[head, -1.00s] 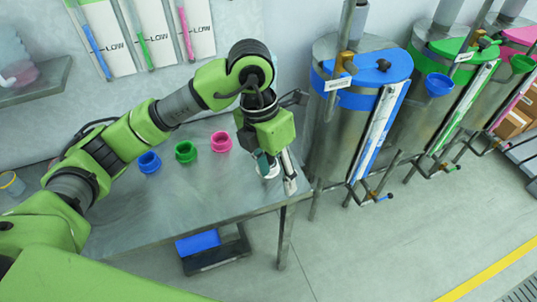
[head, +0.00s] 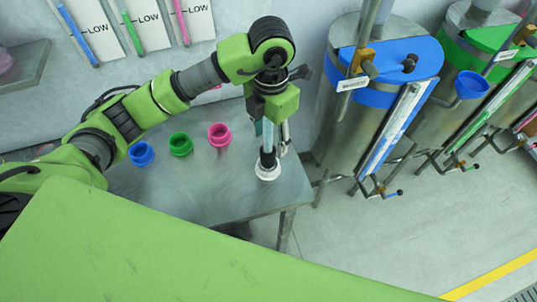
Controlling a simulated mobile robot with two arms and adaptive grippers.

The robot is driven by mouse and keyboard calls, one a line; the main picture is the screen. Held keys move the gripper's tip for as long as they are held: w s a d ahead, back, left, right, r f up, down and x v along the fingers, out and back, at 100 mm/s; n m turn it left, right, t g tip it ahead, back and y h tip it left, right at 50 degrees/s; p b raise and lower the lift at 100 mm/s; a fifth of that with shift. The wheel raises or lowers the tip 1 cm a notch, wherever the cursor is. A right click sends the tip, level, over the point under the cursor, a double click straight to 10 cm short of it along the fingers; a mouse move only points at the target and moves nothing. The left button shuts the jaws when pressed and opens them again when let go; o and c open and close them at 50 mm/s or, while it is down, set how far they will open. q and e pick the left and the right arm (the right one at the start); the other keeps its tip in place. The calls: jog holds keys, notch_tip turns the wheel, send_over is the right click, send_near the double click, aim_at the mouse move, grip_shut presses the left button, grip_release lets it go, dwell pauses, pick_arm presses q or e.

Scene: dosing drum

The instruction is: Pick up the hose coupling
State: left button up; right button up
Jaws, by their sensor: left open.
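A small white ring-shaped piece (head: 267,173), which looks like the hose coupling, rests on the steel table near its right end. My left gripper (head: 276,150) points down just above it and is open. One finger, pale blue with a dark tip, is over the white piece and hides part of it. I cannot tell whether they touch. The other finger is to its upper right. My right gripper is not in view.
Blue (head: 141,154), green (head: 180,144) and pink (head: 219,135) ring-shaped cups stand in a row on the table (head: 215,185). A drum with a blue lid (head: 385,58) stands right of the table; a green-lidded drum (head: 490,45) is beyond it.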

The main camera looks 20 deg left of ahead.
aim_at(268, 149)
pick_arm(q)
notch_tip(268, 149, down, 3)
jog(key=shift+r, duration=0.15)
jog(key=shift+w+f+p, duration=0.1)
jog(key=shift+f+p, duration=0.2)
jog(key=shift+f, duration=0.05)
jog(key=shift+a+f+p, duration=0.25)
jog(key=shift+f+p, duration=0.7)
jog(key=shift+f, duration=0.1)
notch_tip(268, 149, down, 2)
jog(key=shift+f+p, duration=0.15)
jog(key=shift+p, duration=0.25)
jog(key=shift+f, duration=0.55)
jog(key=c, duration=1.3)
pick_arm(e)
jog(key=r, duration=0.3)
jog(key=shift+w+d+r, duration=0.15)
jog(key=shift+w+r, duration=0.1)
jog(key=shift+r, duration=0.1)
